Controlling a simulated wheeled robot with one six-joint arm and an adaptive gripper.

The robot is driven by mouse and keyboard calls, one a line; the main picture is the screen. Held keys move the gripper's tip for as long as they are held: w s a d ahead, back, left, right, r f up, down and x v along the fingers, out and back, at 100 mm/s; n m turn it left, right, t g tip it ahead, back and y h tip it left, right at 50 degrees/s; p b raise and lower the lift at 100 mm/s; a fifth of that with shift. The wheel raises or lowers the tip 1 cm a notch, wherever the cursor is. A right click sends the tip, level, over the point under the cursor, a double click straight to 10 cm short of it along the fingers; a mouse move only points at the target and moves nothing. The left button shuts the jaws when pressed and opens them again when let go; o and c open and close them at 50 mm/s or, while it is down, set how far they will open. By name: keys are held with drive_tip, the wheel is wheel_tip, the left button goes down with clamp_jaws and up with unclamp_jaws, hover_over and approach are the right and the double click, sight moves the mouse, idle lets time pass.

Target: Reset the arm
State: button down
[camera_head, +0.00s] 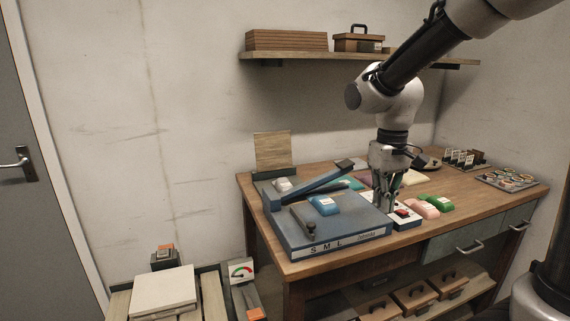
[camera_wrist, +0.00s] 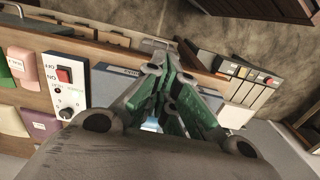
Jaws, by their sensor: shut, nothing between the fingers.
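My gripper (camera_head: 384,205) points down over the right part of the wooden table, beside the blue machine (camera_head: 335,231) marked S M L. Its fingers are together with nothing between them. In the wrist view my gripper (camera_wrist: 172,108) fills the middle, its green-sided fingers converging. A white control box (camera_head: 405,216) with a red switch stands just right of the gripper; it also shows at the left of the wrist view (camera_wrist: 66,88). My gripper hides part of the table and the things behind it.
A blue pack (camera_head: 324,205) lies on the machine under its raised lever (camera_head: 316,183). Pink (camera_head: 422,208) and green (camera_head: 440,202) packs lie right of the control box. A shelf (camera_head: 300,53) crosses the wall behind my arm. A scale (camera_head: 165,291) stands at lower left.

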drive_tip(key=s+d+r+m+t, duration=0.1)
drive_tip(key=s+d+r+t, duration=0.1)
drive_tip(key=s+d, duration=0.3)
drive_tip(key=s+d+r+m+t, duration=0.2)
drive_tip(key=s+d+r, duration=0.2)
drive_tip(key=s, duration=0.7)
drive_tip(key=shift+s+d+r+t, duration=0.3)
drive_tip(key=shift+d+r, duration=0.1)
drive_tip(key=shift+d, duration=0.55)
